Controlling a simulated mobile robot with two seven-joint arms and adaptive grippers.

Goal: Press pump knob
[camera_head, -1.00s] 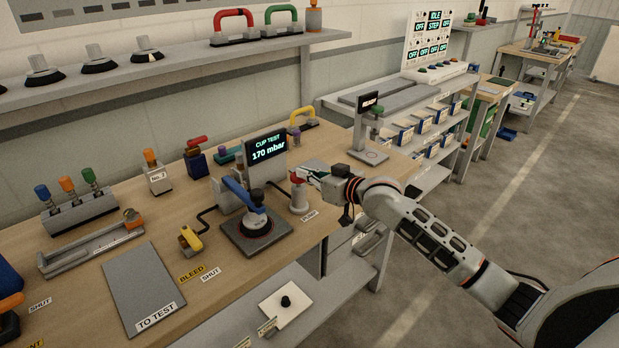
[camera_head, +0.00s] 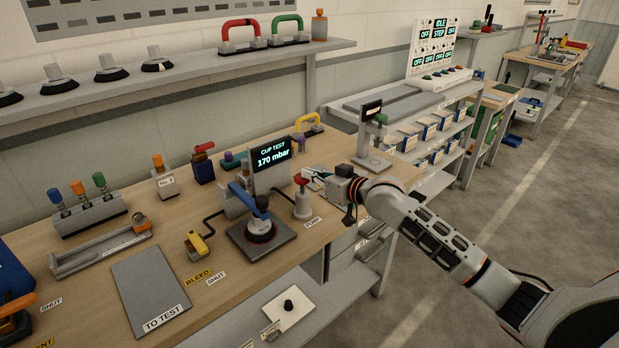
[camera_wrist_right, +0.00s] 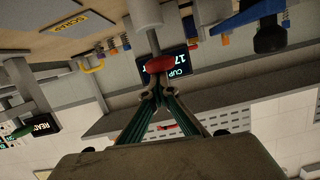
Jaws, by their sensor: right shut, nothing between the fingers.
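The pump knob (camera_head: 301,180) is a red cap on a grey cylinder, by a small label at the bench's right end. It also shows in the right wrist view as a red disc (camera_wrist_right: 166,62) on a grey stem. My right gripper (camera_head: 314,179) is shut and empty, just right of the knob. In the right wrist view its closed fingertips (camera_wrist_right: 160,92) are close to the red cap; I cannot tell whether they touch it. The cup test display (camera_head: 271,157) behind the knob reads 170 mbar. My left gripper is not in view.
A yellow-handled valve (camera_head: 197,245) is further left, above the BLEED and SHUT labels. A grey stand with a green knob (camera_head: 380,119) is behind my right arm. The TO TEST plate (camera_head: 148,290) is empty.

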